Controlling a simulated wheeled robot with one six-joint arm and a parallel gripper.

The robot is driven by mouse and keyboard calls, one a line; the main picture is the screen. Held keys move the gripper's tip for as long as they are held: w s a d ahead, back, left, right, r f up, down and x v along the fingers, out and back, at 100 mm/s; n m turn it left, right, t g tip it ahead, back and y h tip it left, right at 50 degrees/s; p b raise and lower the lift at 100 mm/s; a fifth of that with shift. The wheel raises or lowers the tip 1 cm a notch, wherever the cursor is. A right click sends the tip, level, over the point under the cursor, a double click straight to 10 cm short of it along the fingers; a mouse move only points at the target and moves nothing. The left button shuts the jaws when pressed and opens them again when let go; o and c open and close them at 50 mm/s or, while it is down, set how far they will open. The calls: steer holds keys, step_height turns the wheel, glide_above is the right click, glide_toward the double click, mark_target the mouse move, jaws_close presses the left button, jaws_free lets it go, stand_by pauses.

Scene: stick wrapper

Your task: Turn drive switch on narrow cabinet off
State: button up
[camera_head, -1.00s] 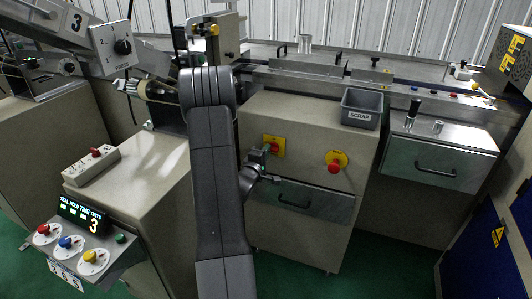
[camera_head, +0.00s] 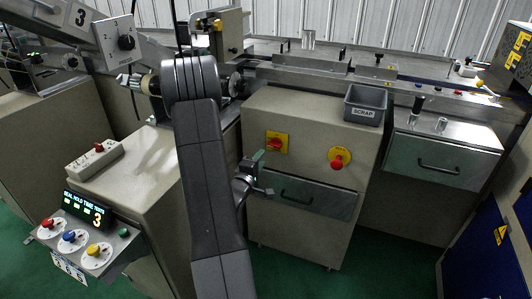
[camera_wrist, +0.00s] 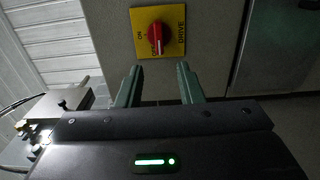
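The drive switch (camera_head: 276,143) is a red rotary knob on a yellow plate, on the front of the narrow beige cabinet (camera_head: 330,125). In the wrist view the switch (camera_wrist: 158,33) is just beyond my fingertips, with ON and DRIVE lettering readable. Its white mark points down in that picture, beside small, partly hidden lettering; I cannot tell its setting for certain. My gripper (camera_wrist: 157,70) is open and empty, its two green fingers apart and clear of the knob. In the head view my gripper (camera_head: 261,175) is left of and below the switch.
A second red knob on a round yellow plate (camera_head: 339,158) sits right of the switch. A drawer (camera_head: 320,198) is below. A grey scrap bin (camera_head: 366,104) stands on the cabinet top. A button panel (camera_head: 85,235) is at lower left.

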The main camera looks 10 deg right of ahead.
mark_target(270, 146)
steer(key=v, duration=0.5)
steer(key=shift+s+a, duration=0.2)
steer(key=shift+s, duration=0.05)
steer(key=x, duration=1.3)
steer(key=shift+w+d, duration=0.3)
